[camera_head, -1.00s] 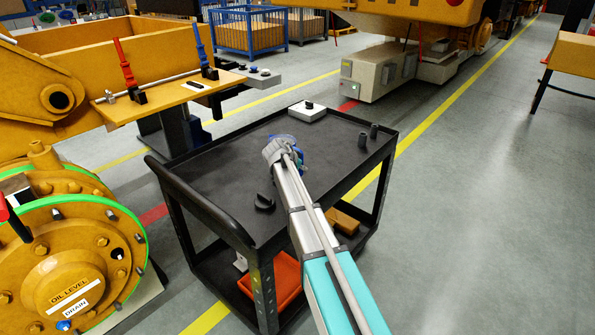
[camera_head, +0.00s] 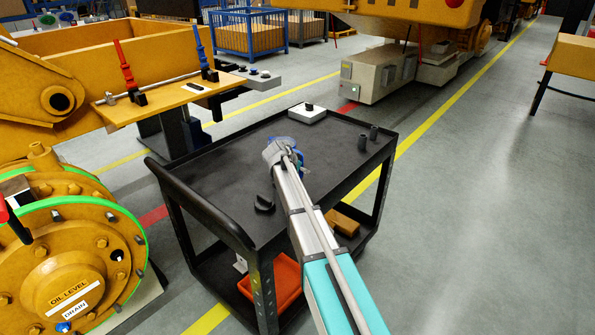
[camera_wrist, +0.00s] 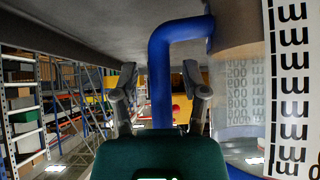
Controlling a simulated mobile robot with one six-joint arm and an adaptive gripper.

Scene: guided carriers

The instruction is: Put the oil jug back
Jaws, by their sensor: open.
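The oil jug, a clear body with printed scale marks (camera_wrist: 238,95) and a bent blue handle (camera_wrist: 160,85), fills the right of the wrist view, which appears upside down. In the head view only bits of its blue (camera_head: 283,139) show past my wrist, over the cart top; the rest is hidden. My gripper (camera_wrist: 159,72) is open, with one finger on each side of the handle. I see gaps between the fingers and the handle. The jug appears to stand on the cart top.
A yellow drum (camera_head: 75,275) stands left.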

